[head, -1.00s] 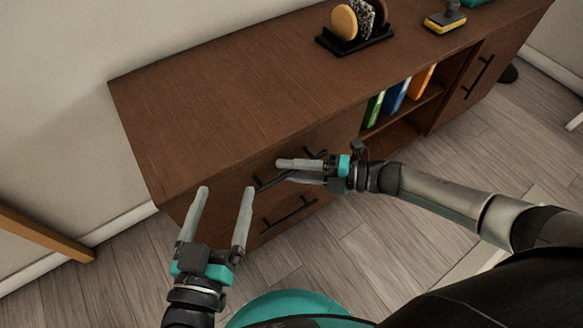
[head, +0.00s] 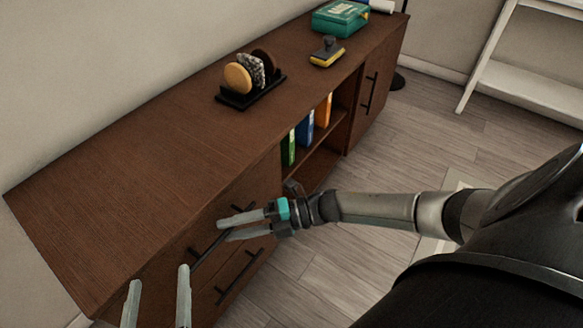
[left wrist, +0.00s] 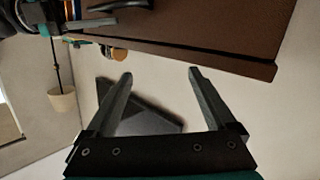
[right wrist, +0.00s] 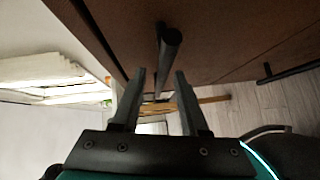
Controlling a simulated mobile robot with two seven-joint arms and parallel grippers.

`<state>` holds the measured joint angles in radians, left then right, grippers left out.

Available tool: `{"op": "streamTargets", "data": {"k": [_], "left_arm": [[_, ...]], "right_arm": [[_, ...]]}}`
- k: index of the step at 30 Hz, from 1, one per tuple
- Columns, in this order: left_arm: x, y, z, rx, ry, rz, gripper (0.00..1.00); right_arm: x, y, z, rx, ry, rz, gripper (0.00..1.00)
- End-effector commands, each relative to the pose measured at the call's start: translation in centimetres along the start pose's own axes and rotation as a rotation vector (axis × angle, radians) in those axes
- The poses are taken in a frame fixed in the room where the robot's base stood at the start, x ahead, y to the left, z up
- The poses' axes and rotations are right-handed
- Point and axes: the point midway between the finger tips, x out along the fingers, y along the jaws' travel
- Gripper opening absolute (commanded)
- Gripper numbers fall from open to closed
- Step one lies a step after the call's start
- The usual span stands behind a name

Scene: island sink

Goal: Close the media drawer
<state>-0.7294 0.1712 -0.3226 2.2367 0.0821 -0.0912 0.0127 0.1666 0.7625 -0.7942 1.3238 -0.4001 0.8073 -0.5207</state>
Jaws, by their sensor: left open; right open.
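A brown wooden cabinet (head: 130,165) has drawers at its left end with black bar handles. The upper drawer handle (head: 205,250) crosses behind my right gripper (head: 225,230). My right gripper is open at the drawer front; in the right wrist view the handle (right wrist: 168,45) lies near and between the fingertips, and I cannot tell if they touch. The lower drawer handle (head: 240,275) is below. No clear gap shows how far any drawer stands out. My left gripper (head: 158,278) is open and empty, low in front of the cabinet's left end; its lower part is out of frame.
On the cabinet top are a black holder with round discs (head: 250,78), a yellow-based stamp (head: 327,52) and a green box (head: 340,18). Books (head: 305,130) stand in an open shelf, with a door handle (head: 369,93) beyond.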

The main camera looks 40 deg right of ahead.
Motion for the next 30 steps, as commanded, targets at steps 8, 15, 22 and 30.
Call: {"op": "streamTargets", "data": {"k": [8, 15, 22, 30], "left_arm": [[0.2, -1.4, 0.6, 0.037, -0.165, -0.035, 0.89], [-0.2, -2.8, 1.2, 0.059, -0.306, -0.070, 0.89], [-0.9, -3.9, 1.7, 0.073, -0.423, -0.102, 0.89], [-1.4, -4.5, 2.0, 0.078, -0.481, -0.120, 0.89]], "right_arm": [[-3.8, 0.0, -0.1, 0.002, -0.001, -0.005, 0.44], [-7.4, 0.0, -0.1, 0.002, -0.001, -0.005, 0.44], [-10.9, 0.0, -0.1, 0.001, -0.001, -0.005, 0.44], [-13.1, -0.1, -0.1, 0.001, 0.000, -0.003, 0.44]]}}
